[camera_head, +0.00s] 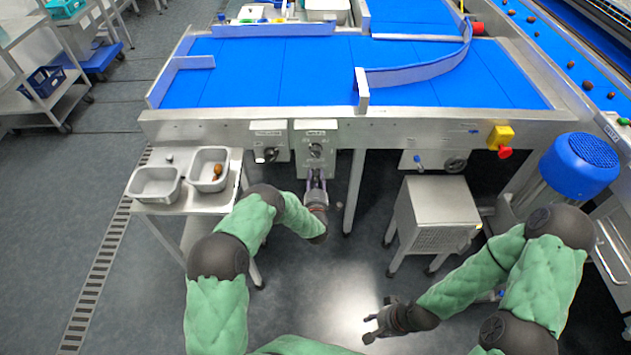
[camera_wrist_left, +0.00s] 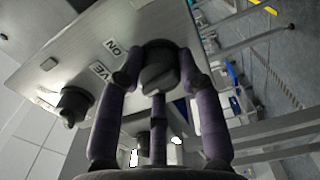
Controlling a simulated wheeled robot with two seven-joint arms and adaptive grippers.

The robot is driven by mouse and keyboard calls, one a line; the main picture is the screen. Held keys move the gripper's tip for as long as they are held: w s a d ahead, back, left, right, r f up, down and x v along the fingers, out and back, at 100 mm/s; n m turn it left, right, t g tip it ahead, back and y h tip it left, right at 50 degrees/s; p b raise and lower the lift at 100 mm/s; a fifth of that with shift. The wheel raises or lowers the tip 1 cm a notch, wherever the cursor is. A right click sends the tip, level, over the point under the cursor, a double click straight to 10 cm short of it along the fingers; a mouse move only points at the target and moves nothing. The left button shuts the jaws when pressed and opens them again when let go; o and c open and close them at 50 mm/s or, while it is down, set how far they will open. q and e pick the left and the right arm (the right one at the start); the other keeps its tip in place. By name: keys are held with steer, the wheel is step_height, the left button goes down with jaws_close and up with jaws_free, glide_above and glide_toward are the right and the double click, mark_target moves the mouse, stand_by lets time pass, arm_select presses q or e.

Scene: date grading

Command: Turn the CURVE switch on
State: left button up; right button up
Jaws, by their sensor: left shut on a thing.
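A grey switch box (camera_head: 316,133) hangs under the conveyor's front edge, with a dark knob (camera_head: 316,150) on its face. My left gripper (camera_head: 316,178) is at the front of this box. In the left wrist view its fingers close around a dark rotary knob (camera_wrist_left: 160,72) on a pale panel (camera_wrist_left: 160,22). Beside that knob are the printed letters "ON" and a partly hidden label ending in "VE". A second dark knob (camera_wrist_left: 73,104) is on the left, not held. My right gripper (camera_head: 377,322) is low over the floor, empty, its fingers apart.
Another switch box (camera_head: 268,133) is left of the held one. A steel stand (camera_head: 190,205) with two metal trays is further left. A steel cabinet (camera_head: 438,205) and a yellow box with a red button (camera_head: 502,140) are on the right. The blue conveyor (camera_head: 270,75) is above.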

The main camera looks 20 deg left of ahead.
arm_select(q)
steer(key=m, duration=0.2)
steer(key=m+b, duration=0.1)
steer(key=m, duration=0.1)
steer(key=m+b, duration=0.1)
steer(key=m, duration=0.1)
steer(key=shift+d+f+m, duration=0.1)
steer(key=shift+d+m, duration=0.15)
steer(key=shift+m, duration=0.05)
steer(key=shift+m+b, duration=0.65)
steer(key=shift+m, duration=1.65)
steer(key=shift+s+f, duration=0.1)
steer(key=o, duration=1.1)
steer(key=shift+o, duration=0.2)
steer(key=shift+a, duration=0.1)
steer(key=v, duration=1.2)
